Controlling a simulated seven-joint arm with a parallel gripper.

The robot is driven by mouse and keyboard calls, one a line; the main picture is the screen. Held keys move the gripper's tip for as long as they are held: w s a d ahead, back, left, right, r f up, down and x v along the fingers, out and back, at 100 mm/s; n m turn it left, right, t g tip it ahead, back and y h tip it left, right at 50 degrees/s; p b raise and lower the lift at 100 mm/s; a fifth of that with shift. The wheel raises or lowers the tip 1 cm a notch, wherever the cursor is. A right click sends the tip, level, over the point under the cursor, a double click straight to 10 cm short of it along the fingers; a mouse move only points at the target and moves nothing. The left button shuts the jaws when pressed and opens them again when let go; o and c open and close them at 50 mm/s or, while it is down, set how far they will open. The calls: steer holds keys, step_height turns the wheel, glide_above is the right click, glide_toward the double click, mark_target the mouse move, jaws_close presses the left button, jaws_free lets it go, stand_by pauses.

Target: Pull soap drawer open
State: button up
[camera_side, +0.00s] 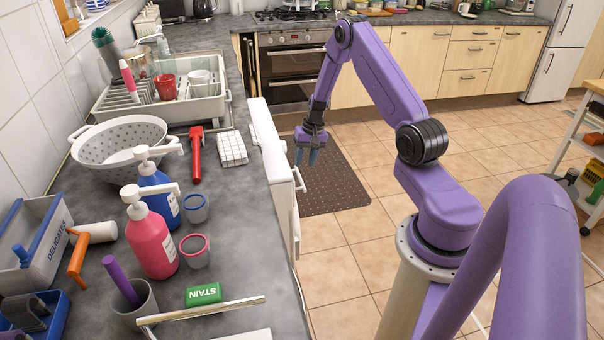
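A white front with a bar handle (299,180) lies along the counter's right edge; I take it to be the soap drawer (278,165). Its white top edge stands a little out from the worktop, and I cannot tell whether it is shut or slightly out. My gripper (307,157) points down just right of the white front, near the handle's upper end. I cannot tell whether a finger touches the handle.
A dark mat (335,190) lies on the tiled floor. Floor right of the counter is mostly clear.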

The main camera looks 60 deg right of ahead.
steer(key=shift+w+a+f, duration=0.1)
steer(key=shift+w+f, duration=0.05)
steer(key=shift+f, duration=0.8)
steer(key=shift+w+a+f, duration=0.1)
steer(key=shift+a+f, duration=0.05)
steer(key=shift+f, duration=0.8)
steer(key=shift+w+a+f, duration=0.1)
steer(key=shift+w+f, duration=0.05)
steer(key=shift+f, duration=0.8)
jaws_close()
